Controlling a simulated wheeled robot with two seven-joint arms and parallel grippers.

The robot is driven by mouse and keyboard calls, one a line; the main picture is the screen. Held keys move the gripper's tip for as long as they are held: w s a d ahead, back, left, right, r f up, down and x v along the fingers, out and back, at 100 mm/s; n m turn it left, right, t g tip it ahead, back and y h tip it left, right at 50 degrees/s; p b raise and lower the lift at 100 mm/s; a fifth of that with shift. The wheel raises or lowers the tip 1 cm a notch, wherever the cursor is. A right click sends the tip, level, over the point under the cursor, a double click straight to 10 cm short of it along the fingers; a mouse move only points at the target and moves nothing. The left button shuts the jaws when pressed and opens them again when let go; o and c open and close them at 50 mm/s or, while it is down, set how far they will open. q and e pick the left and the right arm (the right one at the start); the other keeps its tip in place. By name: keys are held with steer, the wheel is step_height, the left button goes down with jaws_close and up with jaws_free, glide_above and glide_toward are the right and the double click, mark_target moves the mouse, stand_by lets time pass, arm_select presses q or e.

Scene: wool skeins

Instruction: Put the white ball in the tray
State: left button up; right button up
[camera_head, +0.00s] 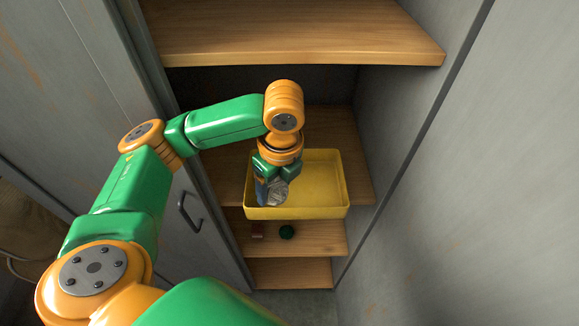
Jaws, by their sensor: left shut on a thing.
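The white ball (277,192) looks greyish white and is partly hidden by the fingers. My left gripper (268,190) is shut on it and points down. The ball is held over the left part of the yellow tray (318,212). I cannot tell whether the ball touches the tray floor. The tray is an open rectangular box on a wooden cupboard shelf, and the rest of its inside looks empty. My right gripper is not in view.
A wooden shelf (300,40) lies above the tray. A dark green ball (287,232) and a small brown thing (257,232) sit on a lower shelf (318,240). Grey cupboard walls stand on both sides, with a door handle (188,212) at the left.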

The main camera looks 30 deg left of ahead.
arm_select(q)
steer(key=w+a+f, duration=0.1)
steer(key=w+f, duration=0.1)
steer(key=w+a+f+b, duration=0.1)
steer(key=w+a+f, duration=0.1)
steer(key=w+f, duration=0.1)
steer(key=w+a+f, duration=0.2)
steer(key=w, duration=0.1)
steer(key=shift+a+f+b, duration=0.2)
steer(key=shift+f+b, duration=0.1)
steer(key=f, duration=0.1)
steer(key=f+p, duration=0.1)
steer(key=f, duration=0.1)
steer(key=shift+s+a+f+p, duration=0.1)
steer(key=shift+s+a+p, duration=0.1)
steer(key=shift+p, duration=0.1)
steer(key=shift+w+f, duration=0.15)
steer(key=shift+f, duration=0.1)
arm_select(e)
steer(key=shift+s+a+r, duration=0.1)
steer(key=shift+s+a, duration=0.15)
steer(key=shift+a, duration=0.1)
arm_select(q)
steer(key=o, duration=1.2)
steer(key=shift+o, duration=0.6)
